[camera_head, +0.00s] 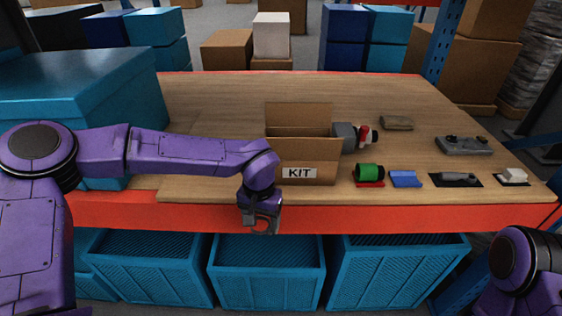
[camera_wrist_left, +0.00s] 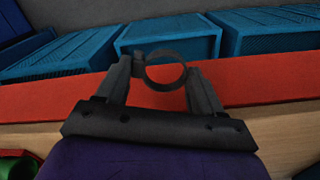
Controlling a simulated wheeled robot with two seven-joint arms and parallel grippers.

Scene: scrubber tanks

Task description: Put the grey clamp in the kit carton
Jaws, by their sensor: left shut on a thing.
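The grey clamp is a dark ring with a small lug; it (camera_wrist_left: 139,62) sits between the fingers of my left gripper (camera_wrist_left: 160,72) in the left wrist view. My left gripper also shows in the head view (camera_head: 260,221), pointing down, shut on the clamp, which hangs low at its tips (camera_head: 265,231). The gripper is in front of the table's red front edge, left of and nearer than the kit carton. The kit carton (camera_head: 310,174) is an open brown box with a KIT label, on the table. Its inside floor is hidden. My right gripper is out of view.
A large teal box (camera_head: 80,75) stands at the table's left. Right of the carton are a grey and red part (camera_head: 345,137), a green spool (camera_head: 369,172), a blue piece (camera_head: 405,178) and several other parts. Teal crates (camera_head: 265,275) stand below the table edge (camera_head: 400,218).

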